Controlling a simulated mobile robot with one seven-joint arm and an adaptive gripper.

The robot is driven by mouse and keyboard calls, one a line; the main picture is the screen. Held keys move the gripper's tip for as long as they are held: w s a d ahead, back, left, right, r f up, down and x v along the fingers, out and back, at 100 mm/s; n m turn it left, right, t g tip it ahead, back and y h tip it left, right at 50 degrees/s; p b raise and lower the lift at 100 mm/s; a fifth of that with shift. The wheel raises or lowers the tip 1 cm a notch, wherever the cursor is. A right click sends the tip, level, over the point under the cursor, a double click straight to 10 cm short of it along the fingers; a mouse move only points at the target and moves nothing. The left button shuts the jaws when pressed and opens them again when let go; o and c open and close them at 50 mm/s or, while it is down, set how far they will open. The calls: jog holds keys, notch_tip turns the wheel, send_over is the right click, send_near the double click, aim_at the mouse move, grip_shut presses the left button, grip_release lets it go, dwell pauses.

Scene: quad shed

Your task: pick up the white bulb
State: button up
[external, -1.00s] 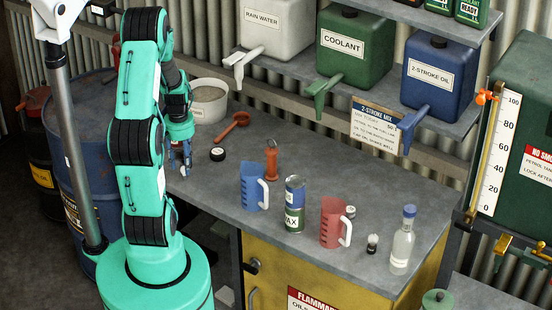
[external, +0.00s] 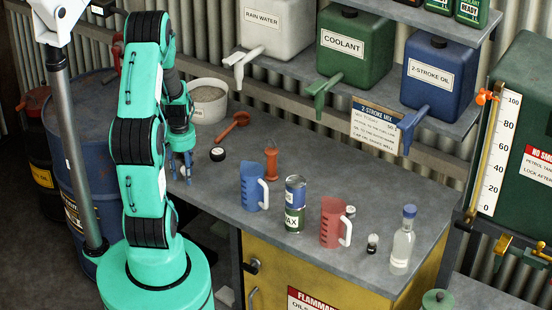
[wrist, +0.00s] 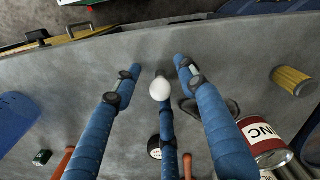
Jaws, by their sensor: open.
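The white bulb (wrist: 160,89) shows in the wrist view between the tips of my blue-fingered gripper (wrist: 157,72). The two outer fingers stand apart on either side of it, with clear space around it, and the third finger lies close below it in the picture. I cannot tell whether that finger touches it. In the external view my gripper (external: 180,167) points down at the left end of the grey workbench (external: 320,205). A small whitish spot between the fingers there is probably the bulb, mostly hidden.
A blue jug (external: 252,187), cans (external: 294,205) and a red jug (external: 333,222) stand farther right. The bench edge is close.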

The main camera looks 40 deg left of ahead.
jog(key=c, duration=0.9)
jog(key=shift+r, duration=0.15)
jog(key=shift+r, duration=0.55)
notch_tip(320, 180, up, 2)
jog(key=shift+r+p, duration=0.1)
jog(key=shift+p, duration=0.3)
jog(key=s+d+r+p, duration=0.1)
jog(key=s+d, duration=0.7)
jog(key=s, duration=0.5)
jog(key=shift+s+r, duration=0.2)
jog(key=shift+s, duration=0.2)
